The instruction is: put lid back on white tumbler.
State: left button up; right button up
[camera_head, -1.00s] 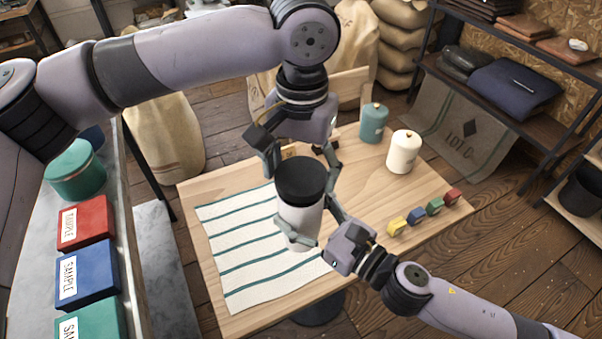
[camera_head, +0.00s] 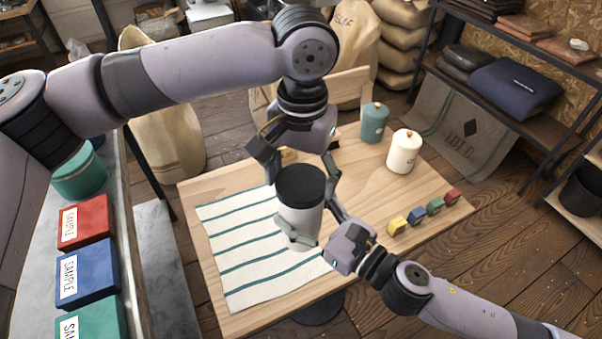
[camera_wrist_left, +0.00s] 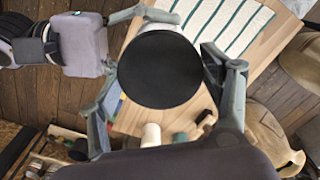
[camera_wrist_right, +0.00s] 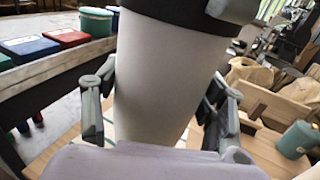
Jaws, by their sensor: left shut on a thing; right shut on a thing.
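The white tumbler (camera_head: 300,222) is upright above the striped cloth, and its body fills the middle of the right wrist view (camera_wrist_right: 165,75). My right gripper (camera_head: 313,229) is shut on its lower body from the right. The black lid (camera_head: 300,185) is over the tumbler's mouth, level and lined up with it; it is a round black disc in the left wrist view (camera_wrist_left: 160,70). My left gripper (camera_head: 299,178) is shut on the lid from above, a finger on each side. In the right wrist view no clear gap shows between lid and tumbler; I cannot tell whether it is fully seated.
The striped cloth (camera_head: 235,250) lies on the wooden table (camera_head: 225,185). A teal canister (camera_head: 374,124) and a cream canister (camera_head: 403,153) stand at the back right. Several small coloured blocks (camera_head: 416,217) line the right edge. Sample boxes (camera_head: 86,270) sit on the left counter.

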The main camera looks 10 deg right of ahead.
pick_arm(q)
jog(key=shift+f, duration=0.55)
